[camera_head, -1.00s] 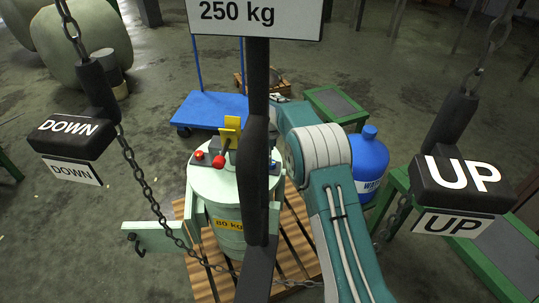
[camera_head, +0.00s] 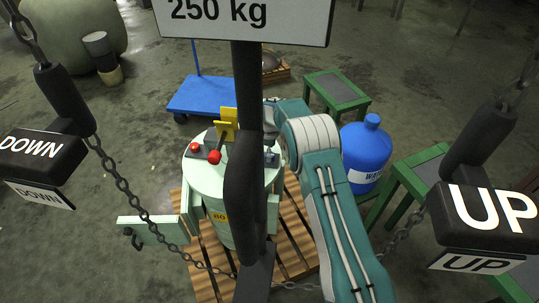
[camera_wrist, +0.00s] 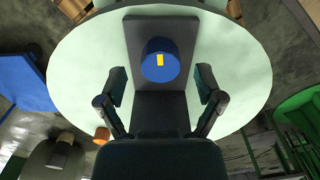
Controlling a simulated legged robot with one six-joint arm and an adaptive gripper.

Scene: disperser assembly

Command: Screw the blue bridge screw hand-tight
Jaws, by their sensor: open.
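The blue bridge screw (camera_wrist: 160,62) shows in the wrist view as a round blue head with a yellow mark on top. It sits on a dark grey plate (camera_wrist: 136,32) over the pale green disperser top (camera_wrist: 75,72). My gripper (camera_wrist: 157,84) is open, with one finger to the left and one to the right of the screw's near edge. In the head view, the pale green disperser (camera_head: 205,180) stands on a wooden pallet. The black post hides my gripper there.
A black post (camera_head: 245,170) hangs in front of the disperser, with DOWN (camera_head: 35,160) and UP (camera_head: 485,215) handles on chains (camera_head: 125,190) either side. A red knob (camera_head: 214,157) and yellow lever (camera_head: 227,120) stand on the disperser top. A blue water container (camera_head: 365,155) is to the right.

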